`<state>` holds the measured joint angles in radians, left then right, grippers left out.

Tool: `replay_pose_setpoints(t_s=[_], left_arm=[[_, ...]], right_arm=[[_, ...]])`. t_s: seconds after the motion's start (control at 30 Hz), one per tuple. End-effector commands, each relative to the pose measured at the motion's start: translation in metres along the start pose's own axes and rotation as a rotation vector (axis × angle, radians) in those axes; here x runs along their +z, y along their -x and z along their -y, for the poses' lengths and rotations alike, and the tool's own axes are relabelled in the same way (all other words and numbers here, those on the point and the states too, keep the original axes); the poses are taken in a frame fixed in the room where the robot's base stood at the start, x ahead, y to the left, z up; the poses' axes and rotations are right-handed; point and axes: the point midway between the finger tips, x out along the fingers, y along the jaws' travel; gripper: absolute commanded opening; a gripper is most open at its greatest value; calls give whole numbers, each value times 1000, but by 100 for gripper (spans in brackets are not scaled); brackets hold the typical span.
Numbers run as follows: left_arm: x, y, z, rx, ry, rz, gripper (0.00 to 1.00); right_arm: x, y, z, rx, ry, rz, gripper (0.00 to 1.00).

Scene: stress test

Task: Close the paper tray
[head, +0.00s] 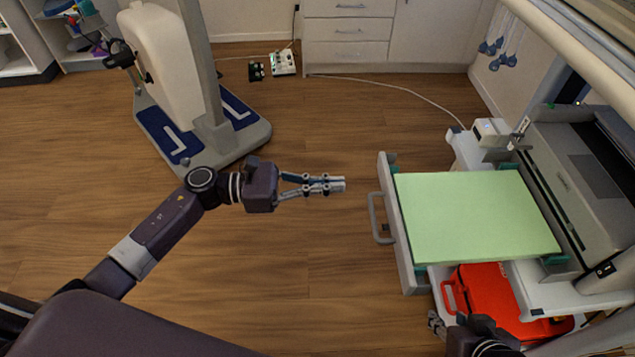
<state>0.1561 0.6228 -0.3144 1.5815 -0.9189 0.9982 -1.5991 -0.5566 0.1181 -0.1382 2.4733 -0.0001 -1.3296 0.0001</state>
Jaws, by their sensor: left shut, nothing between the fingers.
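The paper tray (401,235) is pulled out to the left from the grey printer-like machine (575,185) on the right. It holds a flat light-green sheet or stack (475,217). Its grey handle (375,219) sticks out on the left side of its front panel. My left gripper (337,185) is shut and empty, left of the handle and apart from it, pointing right. My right gripper (437,324) is low at the bottom right, near the tray's lower front corner and the red case. Its fingers are small and partly hidden, so their opening is unclear.
A red case (495,300) lies below the tray, on a lower level of the white cart (575,290). A scale-like stand (205,140) with a blue foot platform is at the upper left. Wooden floor (330,260) is clear left of the tray. A cable crosses the floor behind.

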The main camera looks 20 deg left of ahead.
Motion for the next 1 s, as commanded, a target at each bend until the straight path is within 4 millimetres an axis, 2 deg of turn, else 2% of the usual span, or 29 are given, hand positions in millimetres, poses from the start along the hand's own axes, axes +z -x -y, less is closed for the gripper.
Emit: replay_pose_setpoints(t_s=[0.03,0.2,0.4,0.6,1.0], left_arm=[[2,-12,0,-2,0,5,0],[2,-47,0,-1,1,4,0],[0,-73,-1,1,1,2,0],[0,-82,-1,2,3,1,0],[-1,-83,-1,2,3,1,0]], right_arm=[[1,0,0,0,0,4,33],[4,1,-1,1,0,14,33],[4,0,-1,2,-1,16,33],[4,1,-1,2,-1,16,33],[3,0,-1,1,-1,11,33]])
